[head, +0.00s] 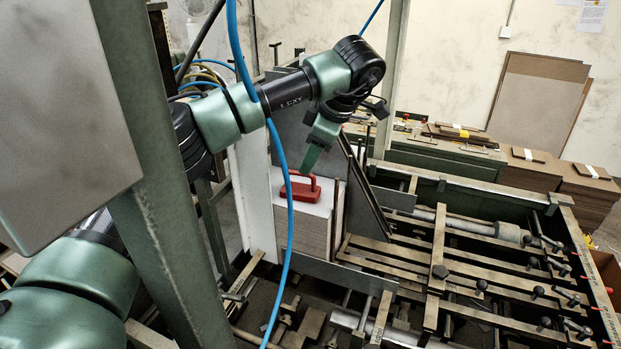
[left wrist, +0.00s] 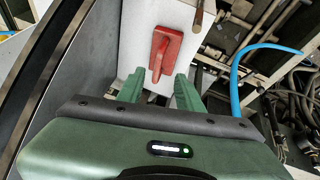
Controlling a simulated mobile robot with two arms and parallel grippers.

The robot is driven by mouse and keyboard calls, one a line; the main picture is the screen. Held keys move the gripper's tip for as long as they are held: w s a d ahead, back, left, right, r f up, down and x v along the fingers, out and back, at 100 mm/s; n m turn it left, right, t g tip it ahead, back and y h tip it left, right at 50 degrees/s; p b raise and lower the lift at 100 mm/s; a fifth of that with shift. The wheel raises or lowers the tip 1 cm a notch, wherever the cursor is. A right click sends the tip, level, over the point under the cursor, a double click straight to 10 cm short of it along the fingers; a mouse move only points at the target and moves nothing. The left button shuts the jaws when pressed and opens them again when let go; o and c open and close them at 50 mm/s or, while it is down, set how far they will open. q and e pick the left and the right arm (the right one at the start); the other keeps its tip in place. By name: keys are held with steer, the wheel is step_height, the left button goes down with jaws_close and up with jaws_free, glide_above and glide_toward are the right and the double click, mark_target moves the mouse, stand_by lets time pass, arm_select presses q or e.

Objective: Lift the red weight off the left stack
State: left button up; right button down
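The red weight (head: 300,188), a block with a raised handle, lies on top of the left stack (head: 306,232), a pile of grey board with a white top. My left gripper (head: 310,163) points down just above the weight's handle. There the red weight (left wrist: 165,52) lies just beyond the fingertips, on the white top sheet (left wrist: 134,50). I see no clear contact. My right gripper is not in view.
A blue hose (head: 276,140) hangs in front of the stack. Dark upright plates (head: 364,195) stand right of it. The feeder's bars and rods (head: 437,262) fill the right side. A green post (head: 160,190) crosses the near left. More board stacks (head: 590,190) stand at far right.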

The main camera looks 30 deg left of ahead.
arm_select(q)
steer(key=p+x, duration=0.2)
steer(key=x, duration=0.1)
steer(key=p+x, duration=0.2)
steer(key=x, duration=0.1)
steer(key=shift+w+a+f+p, duration=0.15)
steer(key=shift+a+f+p, duration=0.15)
steer(key=shift+a, duration=0.2)
steer(key=shift+a+f, duration=0.1)
steer(key=shift+f, duration=0.05)
jaws_close()
steer(key=shift+w, duration=0.1)
stand_by(0.7)
